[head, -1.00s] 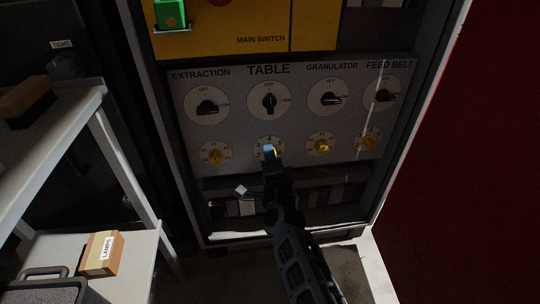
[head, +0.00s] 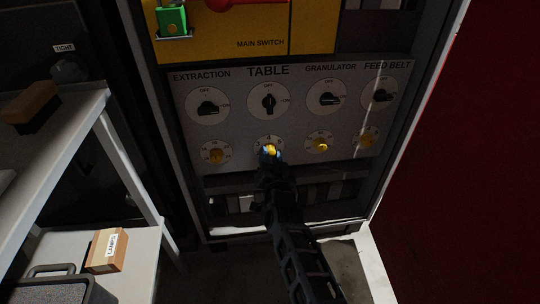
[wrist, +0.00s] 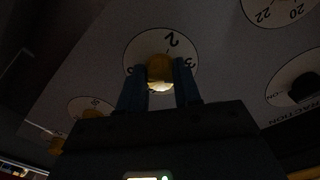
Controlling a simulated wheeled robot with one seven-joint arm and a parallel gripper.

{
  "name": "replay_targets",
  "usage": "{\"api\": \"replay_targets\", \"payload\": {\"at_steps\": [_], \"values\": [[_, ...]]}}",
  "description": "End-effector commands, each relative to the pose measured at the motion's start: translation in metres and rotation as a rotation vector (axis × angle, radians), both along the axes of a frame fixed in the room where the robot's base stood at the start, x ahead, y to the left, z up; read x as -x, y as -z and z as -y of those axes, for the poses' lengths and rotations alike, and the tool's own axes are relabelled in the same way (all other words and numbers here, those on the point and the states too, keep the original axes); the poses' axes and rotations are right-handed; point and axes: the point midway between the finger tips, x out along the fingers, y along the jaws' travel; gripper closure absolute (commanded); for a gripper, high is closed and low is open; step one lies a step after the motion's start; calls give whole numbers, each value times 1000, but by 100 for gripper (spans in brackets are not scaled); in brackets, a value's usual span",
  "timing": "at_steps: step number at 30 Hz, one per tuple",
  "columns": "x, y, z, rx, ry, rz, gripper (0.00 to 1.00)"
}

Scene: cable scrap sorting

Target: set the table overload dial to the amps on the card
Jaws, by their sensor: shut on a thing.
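The table overload dial is a small yellow knob on a white numbered disc (head: 257,142), below the TABLE rotary switch (head: 268,101) in the head view. My gripper (head: 269,152) is at this knob, with its blue fingers on either side. In the wrist view my gripper (wrist: 160,85) is shut on the yellow knob (wrist: 160,70), and the digits 2 and 3 show on the disc (wrist: 150,42). The fingers and knob hide part of the scale, so I cannot tell the set value. The TABLE switch handle stands upright at OFF. I see no card with amps.
Other yellow overload dials sit close by, under EXTRACTION (head: 216,153), GRANULATOR (head: 320,143) and FEED BELT (head: 366,137). A shelf with a LAMPS box (head: 107,250) stands left.

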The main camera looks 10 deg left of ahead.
Motion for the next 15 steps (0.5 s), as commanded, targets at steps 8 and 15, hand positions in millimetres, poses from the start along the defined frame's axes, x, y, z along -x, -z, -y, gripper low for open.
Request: {"api": "replay_targets", "payload": {"at_steps": [8, 15], "values": [[1, 2, 0, 158, -2, 42, 98], [1, 2, 0, 222, -2, 60, 98]]}}
